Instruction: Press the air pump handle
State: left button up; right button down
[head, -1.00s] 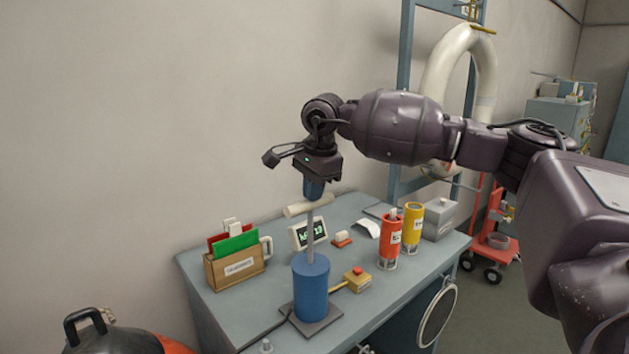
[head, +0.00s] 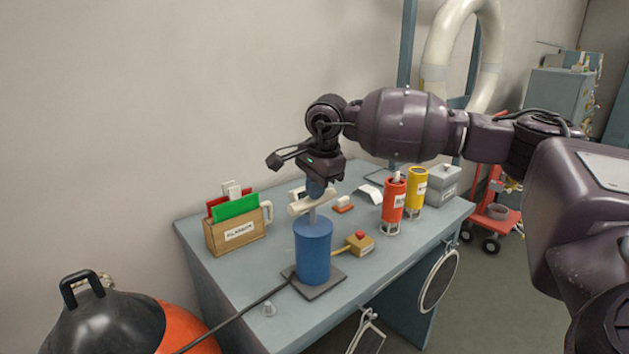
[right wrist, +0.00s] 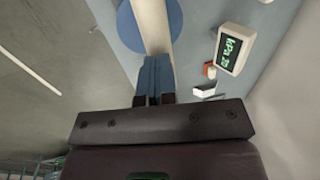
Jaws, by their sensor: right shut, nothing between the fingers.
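The air pump is a blue cylinder (head: 313,252) standing upright on a grey base plate near the front of the table. Its cream T-shaped handle (head: 325,207) sits on a short visible length of rod above the cylinder. My right gripper (head: 317,190) points down with its blue fingers shut and empty, its tips at the middle of the handle bar, seemingly touching it from above. In the right wrist view the shut fingers (right wrist: 157,78) meet the handle bar (right wrist: 149,28), with the blue cylinder (right wrist: 176,18) behind. My left gripper is not in view.
The blue-grey table (head: 215,265) also holds a wooden file box (head: 236,236), a small box with a red button (head: 360,243), a red canister (head: 392,208) and a yellow canister (head: 414,190). A display (right wrist: 236,49) stands behind the pump. A black-and-orange ball-like object (head: 110,320) is at lower left.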

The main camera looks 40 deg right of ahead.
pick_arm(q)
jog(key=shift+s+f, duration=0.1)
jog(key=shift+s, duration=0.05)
pick_arm(e)
jog(key=shift+s+f, duration=0.1)
jog(key=shift+f, duration=0.3)
jog(key=shift+r, duration=0.15)
pick_arm(q)
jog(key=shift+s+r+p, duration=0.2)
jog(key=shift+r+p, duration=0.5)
jog(key=shift+p, duration=0.55)
pick_arm(e)
jog(key=v, duration=1.4)
jog(key=shift+w+r, duration=0.2)
jog(key=shift+r, duration=0.05)
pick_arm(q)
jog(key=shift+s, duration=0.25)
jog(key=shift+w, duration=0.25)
